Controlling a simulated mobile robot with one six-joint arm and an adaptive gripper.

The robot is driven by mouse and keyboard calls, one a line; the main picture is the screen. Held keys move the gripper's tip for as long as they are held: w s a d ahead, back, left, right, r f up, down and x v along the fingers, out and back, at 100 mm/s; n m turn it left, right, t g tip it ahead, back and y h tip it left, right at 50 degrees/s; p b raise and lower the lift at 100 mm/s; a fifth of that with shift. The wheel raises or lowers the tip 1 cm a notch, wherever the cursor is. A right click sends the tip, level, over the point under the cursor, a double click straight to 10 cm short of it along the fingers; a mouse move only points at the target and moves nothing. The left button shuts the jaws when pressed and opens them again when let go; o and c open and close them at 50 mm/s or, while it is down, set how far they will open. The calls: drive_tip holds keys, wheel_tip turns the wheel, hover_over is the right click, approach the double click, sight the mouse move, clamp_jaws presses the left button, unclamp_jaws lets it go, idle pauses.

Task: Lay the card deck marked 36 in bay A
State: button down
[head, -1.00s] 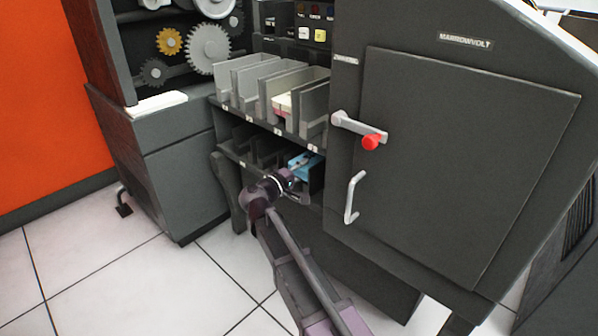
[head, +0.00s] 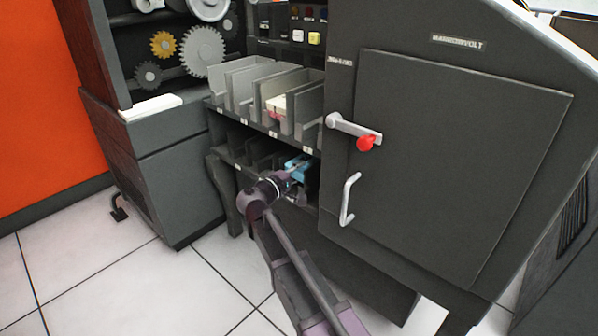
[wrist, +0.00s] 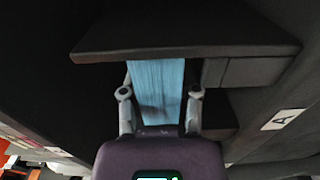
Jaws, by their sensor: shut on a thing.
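A blue card deck (head: 296,164) is in the rightmost bay of the lower shelf, partly in shadow. Its number cannot be read. My gripper (head: 289,175) reaches into that bay from the front and is shut on the deck. In the wrist view the blue deck (wrist: 158,85) lies between the two fingers of my gripper (wrist: 159,95), with its far end hidden behind a dark shelf edge. A white label with the letter A (wrist: 284,119) shows to the right of the deck in the wrist view. I cannot tell which bay it marks.
Grey dividers (head: 236,85) form the upper row of bays, where a cream and red deck (head: 277,105) sits. A dark cabinet door (head: 450,160) with a red-knobbed handle (head: 366,143) stands right of the shelves. Open tiled floor (head: 110,265) lies in front.

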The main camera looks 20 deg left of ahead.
drive_tip(key=shift+f+b, duration=0.7)
drive_tip(key=shift+c, duration=1.3)
unclamp_jaws()
drive_tip(key=shift+s, duration=0.1)
drive_tip(key=v, duration=1.1)
drive_tip(key=shift+s+a, duration=0.15)
drive_tip(key=shift+s, duration=0.2)
